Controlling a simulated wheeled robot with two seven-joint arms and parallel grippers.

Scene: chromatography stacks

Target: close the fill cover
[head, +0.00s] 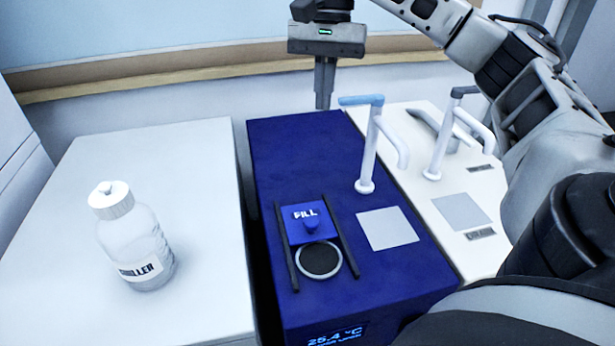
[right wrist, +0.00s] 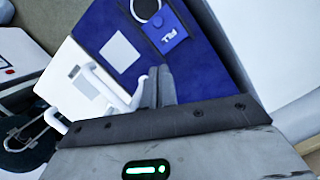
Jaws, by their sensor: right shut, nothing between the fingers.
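The fill cover is a small blue sliding plate (head: 308,222) marked "FILL", with a round blue knob (head: 311,225). It sits between two dark rails on top of the blue unit (head: 280,160). The round fill opening (head: 320,260), with a pale rim and dark inside, shows in front of the plate, uncovered. The plate also shows in the right wrist view (right wrist: 165,30). My right gripper (head: 323,106) is shut and empty, pointing down above the back edge of the blue unit, well behind the cover. It shows in the right wrist view (right wrist: 160,75). My left gripper is not in view.
A clear bottle (head: 137,245) with a white cap stands on the white surface (head: 200,200) at left. A white tap with a blue handle (head: 369,145) rises on the blue unit, right of the cover. A second white tap (head: 440,145) stands on the white unit beside it.

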